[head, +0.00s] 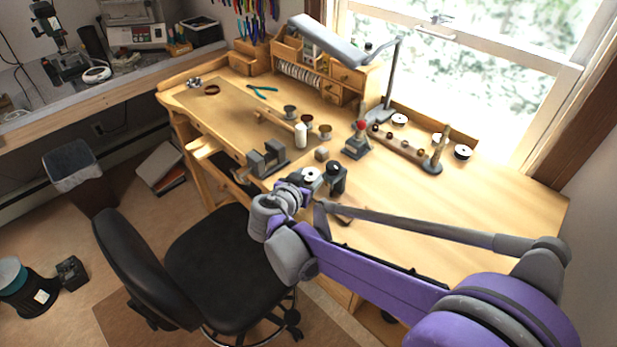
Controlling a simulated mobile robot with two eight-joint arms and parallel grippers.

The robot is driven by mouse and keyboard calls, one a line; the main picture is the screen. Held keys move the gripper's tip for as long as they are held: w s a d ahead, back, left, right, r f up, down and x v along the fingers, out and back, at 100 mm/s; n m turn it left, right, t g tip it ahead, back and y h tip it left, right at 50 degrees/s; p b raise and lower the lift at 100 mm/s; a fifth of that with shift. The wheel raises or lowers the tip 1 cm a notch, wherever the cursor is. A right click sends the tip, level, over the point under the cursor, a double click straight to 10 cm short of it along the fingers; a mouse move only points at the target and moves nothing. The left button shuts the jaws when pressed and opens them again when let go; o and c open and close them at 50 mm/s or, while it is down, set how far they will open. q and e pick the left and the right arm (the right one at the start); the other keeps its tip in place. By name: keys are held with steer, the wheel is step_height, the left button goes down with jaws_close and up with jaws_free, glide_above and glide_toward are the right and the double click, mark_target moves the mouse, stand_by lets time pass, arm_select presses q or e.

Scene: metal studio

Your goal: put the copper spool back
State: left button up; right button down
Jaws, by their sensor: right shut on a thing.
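My right arm reaches in from the lower right, and my right gripper (324,181) is over the front part of the wooden bench. It is shut on a spool (311,173) with a pale round top and a dark centre. The wire's colour does not show, so I cannot tell from this view that it is copper. Similar pale-topped spools stand at the back right, one near the window (399,119) and one at the right (462,152). A wooden rail (398,143) with several brown pieces lies beside them. My left gripper is not in view.
The bench's right side is clear. A black chair (215,265) stands in front.

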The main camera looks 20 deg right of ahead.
steer(key=shift+f, duration=0.2)
steer(key=shift+c, duration=0.9)
jaws_free()
